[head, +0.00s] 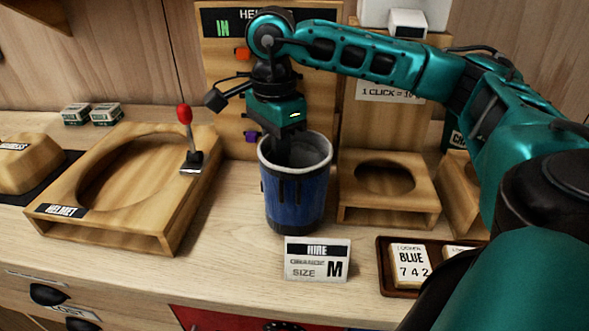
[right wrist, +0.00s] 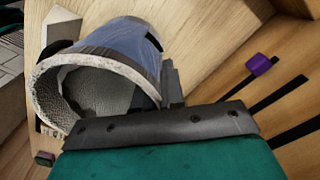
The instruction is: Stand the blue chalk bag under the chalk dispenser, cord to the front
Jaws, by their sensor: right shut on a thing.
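The blue chalk bag (head: 296,203) is upright, with its pale open rim up, left of the ring stand below the dispenser. I cannot tell whether its base touches the counter. My right gripper (head: 291,143) points down and is shut on the bag's rim. In the right wrist view, the bag (right wrist: 128,42) shows its mouth and grey lining beside the gripper finger (right wrist: 171,84). I cannot make out its cord. The white chalk dispenser (head: 407,22) is at the upper right, partly behind my right arm. My left gripper is out of view.
The wooden ring stand (head: 388,213) is right of the bag. A card (head: 317,260) marked HIRE stands in front of it. A dark tray (head: 384,268) with tags lies front right. The helmet stand (head: 112,236) with a red-knobbed lever (head: 186,115) is left.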

